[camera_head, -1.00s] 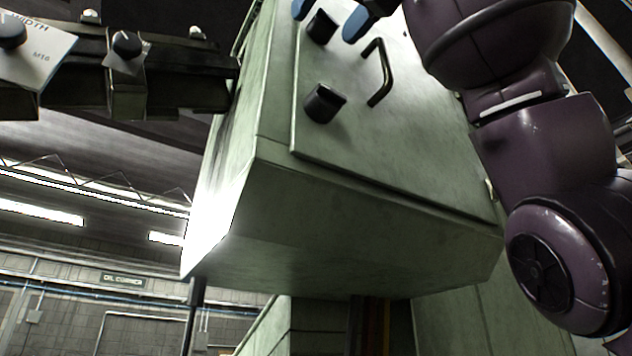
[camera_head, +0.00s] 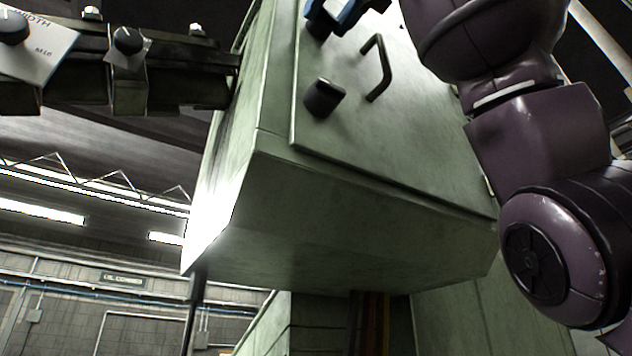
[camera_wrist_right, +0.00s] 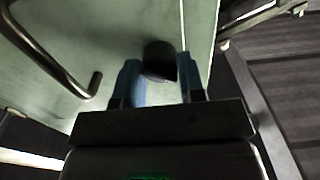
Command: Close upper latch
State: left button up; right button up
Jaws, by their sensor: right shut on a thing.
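The green cabinet door (camera_head: 360,145) carries two dark latch knobs near its left edge and a dark bar handle (camera_head: 379,68). The upper latch (camera_head: 319,29) is at the top of the head view, partly hidden by my right gripper (camera_head: 332,16). The blue fingers are shut on this latch, one on each side. In the right wrist view, the latch (camera_wrist_right: 160,61) sits between the fingertips of the right gripper (camera_wrist_right: 160,78). The lower latch (camera_head: 323,98) stands free below. My left gripper is not in view.
The bar handle is close to the right of the latches and also shows in the right wrist view (camera_wrist_right: 60,60). Open space lies below the rail.

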grip_shut()
jog(key=n+p, duration=0.2)
jog(key=n, duration=0.5)
jog(key=shift+p, duration=0.3)
jog(key=shift+n, duration=0.4)
jog(key=o, duration=1.2)
grip_release()
jog(key=shift+o, duration=0.2)
